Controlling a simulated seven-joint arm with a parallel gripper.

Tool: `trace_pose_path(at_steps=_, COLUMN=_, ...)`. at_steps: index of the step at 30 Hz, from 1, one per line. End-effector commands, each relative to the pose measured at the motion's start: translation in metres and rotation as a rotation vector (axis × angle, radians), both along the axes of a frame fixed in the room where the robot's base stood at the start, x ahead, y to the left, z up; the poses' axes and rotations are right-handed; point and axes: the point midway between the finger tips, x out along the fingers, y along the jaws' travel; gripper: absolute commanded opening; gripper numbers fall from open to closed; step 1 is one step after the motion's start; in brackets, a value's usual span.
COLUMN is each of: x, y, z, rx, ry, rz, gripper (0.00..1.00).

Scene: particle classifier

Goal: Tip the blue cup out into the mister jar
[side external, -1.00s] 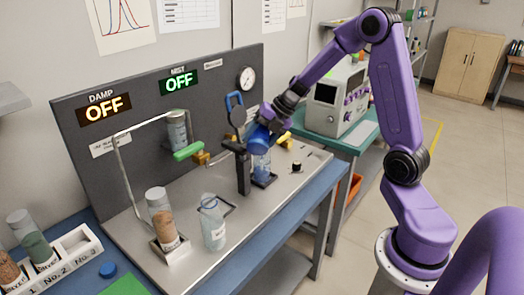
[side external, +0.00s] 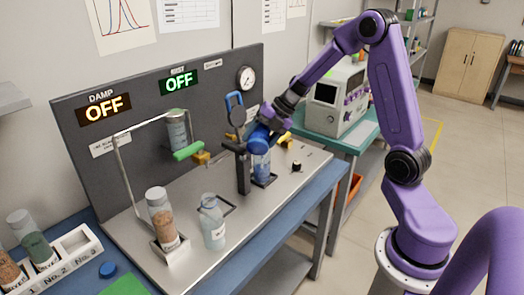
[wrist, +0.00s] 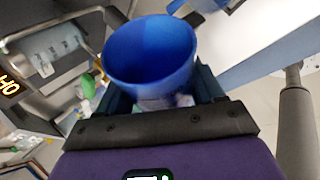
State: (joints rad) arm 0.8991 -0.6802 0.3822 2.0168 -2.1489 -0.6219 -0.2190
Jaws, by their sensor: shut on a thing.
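My gripper (side external: 270,118) is shut on the blue cup (side external: 257,137), which also shows large in the wrist view (wrist: 150,55). The fingers (wrist: 162,92) are either side of the cup. The cup is tilted over a clear jar (side external: 261,168) with blue showing in it, which looks like the mister jar. The jar stands in a square holder on the metal deck, just right of a dark post. In the wrist view I look into the cup's mouth and see smooth blue walls; no contents are clear. Whether the cup touches the jar's rim is hidden.
A dark post (side external: 242,170) with a blue-handled loop stands close left of the cup. A clear bottle (side external: 212,225) and a tube of brown grains (side external: 162,215) stand further left. A black knob (side external: 296,167) is right.

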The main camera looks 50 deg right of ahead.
Motion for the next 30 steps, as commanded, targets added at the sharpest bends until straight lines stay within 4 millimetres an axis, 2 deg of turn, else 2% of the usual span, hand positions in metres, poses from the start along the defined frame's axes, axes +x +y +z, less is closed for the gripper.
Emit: trace_pose_path(at_steps=30, x=0.0030, y=-0.0034, z=0.0040, rx=0.062, ry=0.038, rz=0.001, gripper=0.29)
